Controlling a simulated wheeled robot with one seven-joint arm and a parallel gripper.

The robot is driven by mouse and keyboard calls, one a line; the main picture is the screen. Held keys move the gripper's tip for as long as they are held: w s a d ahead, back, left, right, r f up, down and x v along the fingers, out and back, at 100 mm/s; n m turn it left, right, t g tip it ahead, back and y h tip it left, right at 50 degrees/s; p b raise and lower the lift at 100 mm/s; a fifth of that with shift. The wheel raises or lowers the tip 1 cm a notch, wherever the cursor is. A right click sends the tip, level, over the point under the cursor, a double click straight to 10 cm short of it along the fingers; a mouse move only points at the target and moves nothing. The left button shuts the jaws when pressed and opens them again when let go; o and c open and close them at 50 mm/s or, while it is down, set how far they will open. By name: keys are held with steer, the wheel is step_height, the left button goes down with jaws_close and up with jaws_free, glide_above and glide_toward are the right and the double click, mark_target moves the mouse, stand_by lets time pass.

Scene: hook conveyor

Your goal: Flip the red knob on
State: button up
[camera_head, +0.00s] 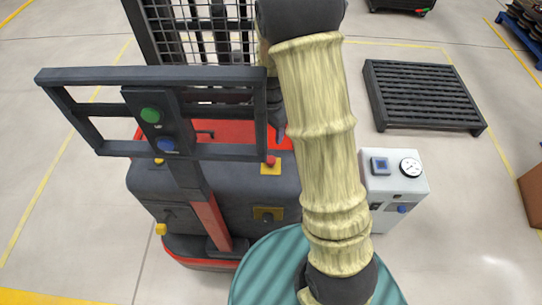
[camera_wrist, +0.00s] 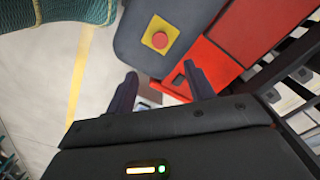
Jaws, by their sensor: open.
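The red knob (camera_head: 270,160) sits on a yellow square plate on top of the dark body of a red and black machine. In the wrist view the red knob (camera_wrist: 160,40) on its yellow plate lies beyond my fingertips, slightly above the gap between them. My gripper (camera_wrist: 160,70) is open with nothing between its fingers, and it is apart from the knob. In the head view my gripper (camera_head: 279,134) is partly hidden behind my padded arm, just above and behind the knob.
A dark frame with a green button (camera_head: 150,115) and a blue button (camera_head: 167,145) stands left of the knob. A mesh guard (camera_head: 200,30) rises behind. A white box with a gauge (camera_head: 393,178) and a black pallet (camera_head: 422,95) stand to the right.

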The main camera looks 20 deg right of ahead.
mark_target(271, 159)
step_height(271, 159, down, 14)
steer(key=shift+f+p, duration=0.1)
steer(key=shift+p, duration=1.1)
